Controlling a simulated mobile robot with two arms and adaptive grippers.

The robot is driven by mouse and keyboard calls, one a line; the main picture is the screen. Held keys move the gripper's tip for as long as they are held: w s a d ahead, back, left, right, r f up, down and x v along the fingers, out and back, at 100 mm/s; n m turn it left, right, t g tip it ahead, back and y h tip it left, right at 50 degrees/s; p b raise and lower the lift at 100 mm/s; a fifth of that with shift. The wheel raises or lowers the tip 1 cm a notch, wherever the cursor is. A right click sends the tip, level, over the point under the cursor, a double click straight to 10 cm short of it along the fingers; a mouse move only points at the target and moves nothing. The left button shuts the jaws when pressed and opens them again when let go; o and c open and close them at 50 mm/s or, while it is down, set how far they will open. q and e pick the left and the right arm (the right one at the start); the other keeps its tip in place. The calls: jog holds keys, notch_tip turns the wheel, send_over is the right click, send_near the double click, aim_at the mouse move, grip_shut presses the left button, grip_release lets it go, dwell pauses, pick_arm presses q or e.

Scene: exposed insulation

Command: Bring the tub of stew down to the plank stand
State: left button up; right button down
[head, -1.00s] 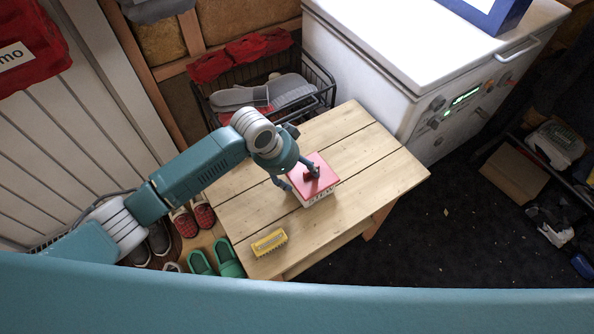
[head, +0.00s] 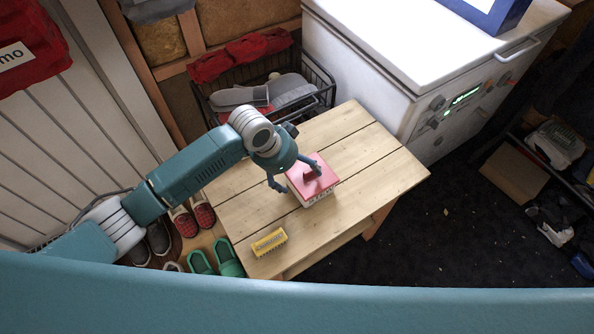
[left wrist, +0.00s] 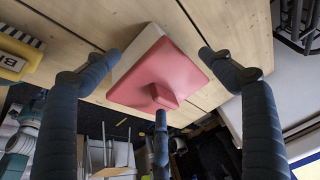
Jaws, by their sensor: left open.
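The tub of stew (head: 313,183) is a white tub with a red lid and a raised red handle. It sits upright on the plank stand (head: 370,165), a low table of pale wooden planks. My left gripper (head: 294,175) is open just above and to the left of the tub, its fingers spread and apart from it. In the left wrist view the red lid (left wrist: 158,80) lies between the spread fingers (left wrist: 160,85), with the planks (left wrist: 100,20) behind. My right gripper is in neither view.
A small yellow box (head: 269,242) lies near the stand's front left edge. A white chest freezer (head: 400,50) stands behind it, with a blue-edged box (head: 490,12) on top. A black wire basket (head: 325,88) is at the back; green shoes (head: 228,258) are on the floor at left.

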pick_arm(q)
jog(key=v, duration=1.1)
jog(key=shift+r, duration=0.1)
